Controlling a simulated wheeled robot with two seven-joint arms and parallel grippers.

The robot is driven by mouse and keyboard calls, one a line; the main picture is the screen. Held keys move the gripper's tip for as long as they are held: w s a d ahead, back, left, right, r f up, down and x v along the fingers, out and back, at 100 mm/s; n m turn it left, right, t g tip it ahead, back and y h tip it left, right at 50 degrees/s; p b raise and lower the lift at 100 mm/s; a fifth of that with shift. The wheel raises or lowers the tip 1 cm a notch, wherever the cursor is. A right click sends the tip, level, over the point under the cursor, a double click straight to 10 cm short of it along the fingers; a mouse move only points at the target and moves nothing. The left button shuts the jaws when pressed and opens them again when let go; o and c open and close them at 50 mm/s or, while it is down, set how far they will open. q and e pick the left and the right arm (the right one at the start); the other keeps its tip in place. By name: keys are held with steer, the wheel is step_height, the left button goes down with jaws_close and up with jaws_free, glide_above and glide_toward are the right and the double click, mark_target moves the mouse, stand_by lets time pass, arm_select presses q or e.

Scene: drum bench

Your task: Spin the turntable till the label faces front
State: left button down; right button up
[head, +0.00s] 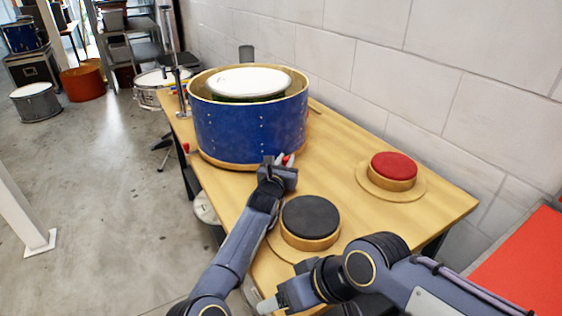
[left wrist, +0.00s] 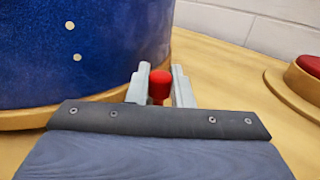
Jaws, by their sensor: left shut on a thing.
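A large blue drum shell (head: 250,130) with wooden hoops stands on the wooden bench; its lower rim (head: 210,158) is pale wood. I cannot pick out a separate turntable edge under it, and no label shows on the side facing me. A red knob (left wrist: 159,86) sits beside the drum's base. My left gripper (head: 284,160) is shut on this knob, with one finger on each side in the left wrist view (left wrist: 160,88). Another red knob (head: 185,147) shows at the drum's left. My right gripper (head: 268,304) is low at the bench's near end; its jaw opening is unclear.
A black-topped round pad (head: 310,217) and a red-topped one (head: 393,167) stand on the bench (head: 340,160). A white drumhead (head: 249,82) shows inside the shell. A block wall (head: 450,70) runs behind. An orange-red surface (head: 525,260) is at right.

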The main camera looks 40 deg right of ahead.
stand_by(0.3)
arm_select(q)
steer(key=c, duration=1.3)
jaws_free()
steer(key=shift+c, duration=0.2)
